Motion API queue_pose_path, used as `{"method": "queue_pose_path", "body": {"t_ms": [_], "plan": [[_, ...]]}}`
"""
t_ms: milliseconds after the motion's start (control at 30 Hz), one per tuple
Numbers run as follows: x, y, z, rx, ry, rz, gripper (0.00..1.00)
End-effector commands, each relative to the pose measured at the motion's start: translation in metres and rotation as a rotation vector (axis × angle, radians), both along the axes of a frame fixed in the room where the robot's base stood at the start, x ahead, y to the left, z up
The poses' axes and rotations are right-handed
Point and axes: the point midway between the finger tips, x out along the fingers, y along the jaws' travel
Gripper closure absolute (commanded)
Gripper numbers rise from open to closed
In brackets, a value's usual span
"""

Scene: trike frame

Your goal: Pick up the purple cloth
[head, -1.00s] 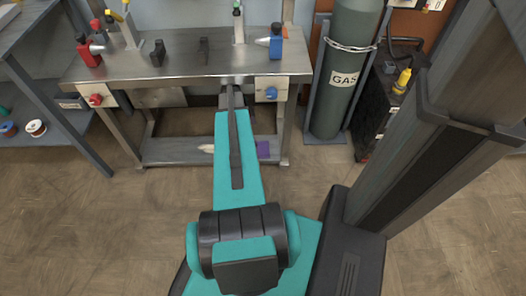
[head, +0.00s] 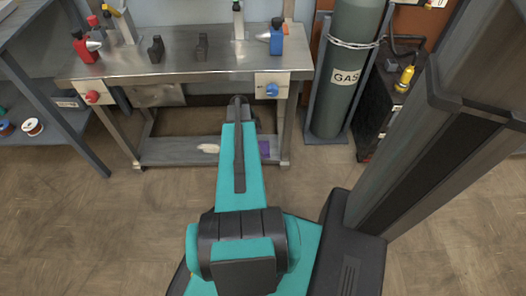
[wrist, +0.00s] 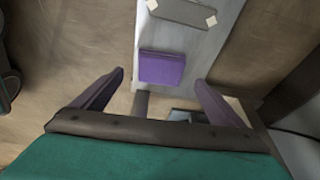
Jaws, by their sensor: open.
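The purple cloth (wrist: 162,67) looks like a folded, flat rectangle in the wrist view. It lies on the grey lower shelf (wrist: 207,55) of the metal bench. In the head view a small part of the cloth (head: 264,148) shows just right of my arm. My gripper (wrist: 159,78) is open and empty, with its two dark fingers spread to either side of the cloth in the picture. The fingers appear apart from the cloth; the exact height gap cannot be told. In the head view my arm hides the gripper.
The bench top (head: 180,66) overhangs the shelf, with bottles and clamps on it. A pale item (head: 208,148) lies on the shelf left of my arm. A grey piece with pale corners (wrist: 183,12) lies beyond the cloth. A gas cylinder (head: 343,100) stands right of the bench.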

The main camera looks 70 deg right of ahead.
Motion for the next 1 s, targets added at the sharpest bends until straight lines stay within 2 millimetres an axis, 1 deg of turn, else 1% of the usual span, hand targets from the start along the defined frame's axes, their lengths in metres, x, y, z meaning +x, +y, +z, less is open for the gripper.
{"method": "queue_pose_path", "body": {"t_ms": [200,333,800,1000], "plan": [[0.000,0.000,0.000,0.000,0.000,0.000,0.08],[-0.001,0.000,-0.004,0.000,0.000,0.000,0.08],[-0.014,-0.005,-0.047,0.000,0.000,0.001,0.08],[-0.015,-0.005,-0.049,0.000,0.000,0.001,0.08]]}}
